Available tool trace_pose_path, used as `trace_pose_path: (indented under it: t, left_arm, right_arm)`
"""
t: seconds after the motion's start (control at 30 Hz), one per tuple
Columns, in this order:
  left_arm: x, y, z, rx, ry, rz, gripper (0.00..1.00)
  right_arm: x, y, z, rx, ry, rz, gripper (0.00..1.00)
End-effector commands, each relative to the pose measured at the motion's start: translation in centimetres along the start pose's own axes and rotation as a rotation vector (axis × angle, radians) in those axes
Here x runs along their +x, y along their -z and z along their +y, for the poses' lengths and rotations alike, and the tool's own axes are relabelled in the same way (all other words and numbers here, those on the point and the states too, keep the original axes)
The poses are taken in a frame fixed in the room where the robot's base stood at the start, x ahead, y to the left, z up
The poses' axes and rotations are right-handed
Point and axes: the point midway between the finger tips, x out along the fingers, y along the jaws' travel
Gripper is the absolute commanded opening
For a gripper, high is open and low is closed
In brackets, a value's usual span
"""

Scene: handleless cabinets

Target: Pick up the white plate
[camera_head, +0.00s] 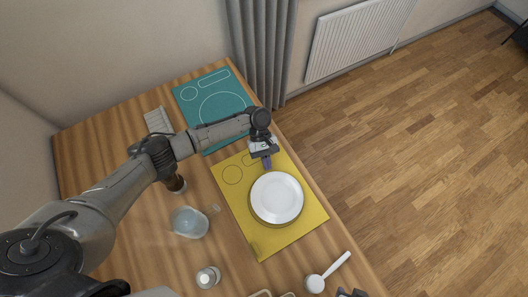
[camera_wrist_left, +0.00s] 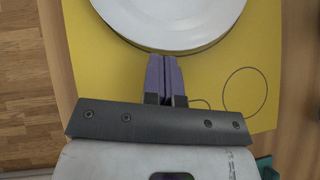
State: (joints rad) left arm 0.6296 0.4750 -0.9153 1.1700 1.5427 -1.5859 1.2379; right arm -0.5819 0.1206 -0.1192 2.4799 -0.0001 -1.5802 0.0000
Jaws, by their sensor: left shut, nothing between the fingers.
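The white plate (camera_head: 276,197) lies on the yellow mat (camera_head: 259,241), near the table's right edge. In the left wrist view the plate (camera_wrist_left: 170,18) fills the top middle, partly cut off by the frame. My left gripper (camera_head: 267,164) is just off the plate's upper edge, over the yellow mat. Its purple fingers (camera_wrist_left: 164,58) are shut together with nothing between them and point at the rim. I cannot tell whether the tips touch the rim. My right gripper is not in view.
A teal mat (camera_head: 220,103) lies farther back. A glass pitcher (camera_head: 190,222), a small shaker-like item (camera_head: 208,277) and a white ladle-like item (camera_head: 316,282) stand or lie around the yellow mat. My left arm spans the table's left side. The wooden floor lies right.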

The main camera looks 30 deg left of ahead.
Motion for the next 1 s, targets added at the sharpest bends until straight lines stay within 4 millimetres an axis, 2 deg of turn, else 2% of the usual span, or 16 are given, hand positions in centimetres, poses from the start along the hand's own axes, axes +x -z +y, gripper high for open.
trace_pose_path:
  t: [0.2,0.6,0.73,1.0]
  left_arm:
    - [0.8,-0.8,-0.1,0.0,0.002,-0.001,0.0]
    - [0.8,-0.9,0.0,0.0,0.001,-0.001,0.0]
    - [1.1,-2.0,0.0,0.0,0.001,-0.005,0.0]
    - [3.5,-4.3,0.0,-0.001,0.002,-0.005,0.0]
  right_arm:
    - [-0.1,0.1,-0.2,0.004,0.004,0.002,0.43]
    - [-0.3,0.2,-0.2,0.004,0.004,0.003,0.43]
    - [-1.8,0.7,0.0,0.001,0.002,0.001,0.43]
    - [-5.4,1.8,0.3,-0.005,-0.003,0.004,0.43]
